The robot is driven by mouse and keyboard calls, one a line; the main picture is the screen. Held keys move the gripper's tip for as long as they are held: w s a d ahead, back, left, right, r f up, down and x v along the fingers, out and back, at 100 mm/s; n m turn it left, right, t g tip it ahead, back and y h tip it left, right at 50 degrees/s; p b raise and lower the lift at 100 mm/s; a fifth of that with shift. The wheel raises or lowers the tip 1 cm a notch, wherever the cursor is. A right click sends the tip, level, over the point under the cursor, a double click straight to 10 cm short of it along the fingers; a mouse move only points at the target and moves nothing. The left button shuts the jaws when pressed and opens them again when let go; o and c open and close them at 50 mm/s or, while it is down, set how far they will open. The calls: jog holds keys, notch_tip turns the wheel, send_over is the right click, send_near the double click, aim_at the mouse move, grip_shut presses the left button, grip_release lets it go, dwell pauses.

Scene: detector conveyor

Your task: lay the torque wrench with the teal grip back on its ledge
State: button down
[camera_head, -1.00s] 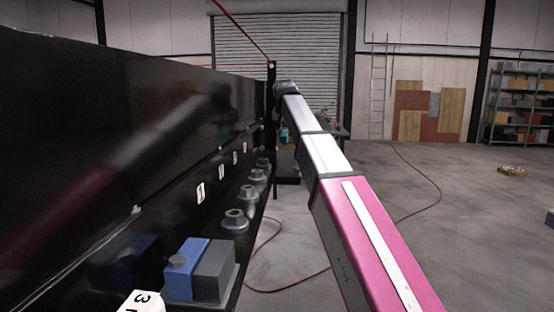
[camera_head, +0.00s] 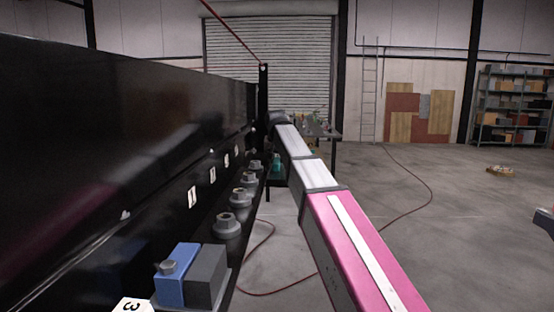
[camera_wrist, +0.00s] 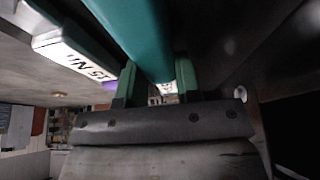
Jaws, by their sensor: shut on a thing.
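My gripper (camera_wrist: 157,85) is shut on the teal grip (camera_wrist: 138,30) of the torque wrench, which runs between its two fingers in the wrist view. In the head view only a small teal patch (camera_head: 276,161) shows beneath the far end of my arm, beside the black machine; my fingers cannot be made out there. The rest of the wrench is hidden. A black ledge (camera_head: 233,252) runs along the machine's side. I cannot tell whether the wrench touches it.
Several hex nuts (camera_head: 228,222) stand in a row along the ledge. A blue block (camera_head: 177,275) and a grey block (camera_head: 207,276) sit nearer me. A table (camera_head: 322,132) stands behind my arm. A red hose (camera_head: 290,287) lies on the floor; the right side has open room.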

jog(key=shift+f, duration=0.1)
jog(key=c, duration=0.8)
grip_release()
jog(key=v, duration=1.2)
